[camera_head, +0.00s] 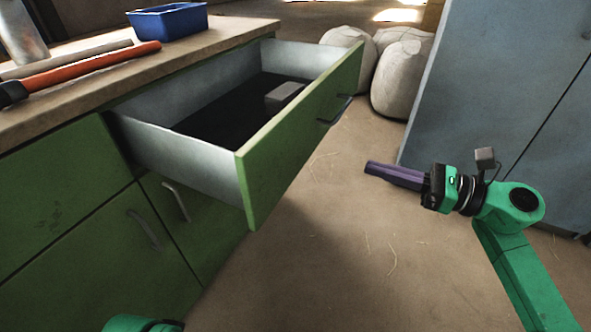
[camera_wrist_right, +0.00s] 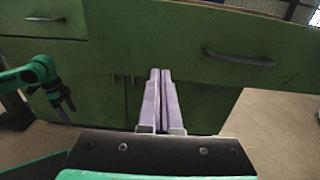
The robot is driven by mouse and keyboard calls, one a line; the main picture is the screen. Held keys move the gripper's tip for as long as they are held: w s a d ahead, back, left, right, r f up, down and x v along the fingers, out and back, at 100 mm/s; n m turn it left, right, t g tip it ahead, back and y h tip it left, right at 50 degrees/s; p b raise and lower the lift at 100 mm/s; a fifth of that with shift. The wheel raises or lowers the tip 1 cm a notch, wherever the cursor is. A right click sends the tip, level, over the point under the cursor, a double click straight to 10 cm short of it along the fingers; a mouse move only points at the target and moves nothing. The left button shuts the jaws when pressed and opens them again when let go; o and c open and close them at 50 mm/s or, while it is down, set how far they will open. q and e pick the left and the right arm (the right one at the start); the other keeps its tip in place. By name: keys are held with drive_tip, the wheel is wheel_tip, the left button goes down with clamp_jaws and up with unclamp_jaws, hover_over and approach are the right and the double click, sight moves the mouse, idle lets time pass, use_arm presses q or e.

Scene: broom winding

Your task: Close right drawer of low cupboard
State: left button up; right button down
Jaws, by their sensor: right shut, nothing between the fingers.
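The low cupboard (camera_head: 70,200) is green with a wooden top. Its right drawer (camera_head: 300,135) is pulled well out, showing grey inner walls and a small grey block (camera_head: 285,96) inside. A dark bar handle (camera_head: 335,110) is on its green front. My right gripper (camera_head: 367,167) has purple fingers pressed together, empty. It is in free space to the right of the drawer front, apart from it. In the right wrist view the shut fingers (camera_wrist_right: 160,72) point at green cupboard fronts; a handle (camera_wrist_right: 240,57) shows to their right. My left gripper (camera_wrist_right: 66,108) is small at the left there; its jaw state is unclear.
On the cupboard top are a blue bin (camera_head: 168,21), an orange-handled tool (camera_head: 90,69) and a grey cylinder (camera_head: 20,35). Pale sacks (camera_head: 400,78) stand behind the drawer. A blue-grey cabinet (camera_head: 480,75) is at the right. The floor (camera_head: 300,255) between is clear.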

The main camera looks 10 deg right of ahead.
sight(298, 145)
drive_tip(key=x, duration=0.4)
drive_tip(key=p+x, duration=0.1)
drive_tip(key=x, duration=0.7)
drive_tip(key=shift+w+a+r+p, duration=0.25)
drive_tip(key=shift+w+a+p, duration=0.05)
drive_tip(key=shift+p, duration=0.1)
use_arm(q)
drive_tip(key=f, duration=0.2)
drive_tip(key=w+f, duration=0.1)
drive_tip(key=f, duration=0.1)
drive_tip(key=shift+a+f, duration=0.1)
use_arm(e)
drive_tip(key=shift+w+a+f, duration=0.1)
drive_tip(key=shift+w+a, duration=0.1)
drive_tip(key=shift+a, duration=0.15)
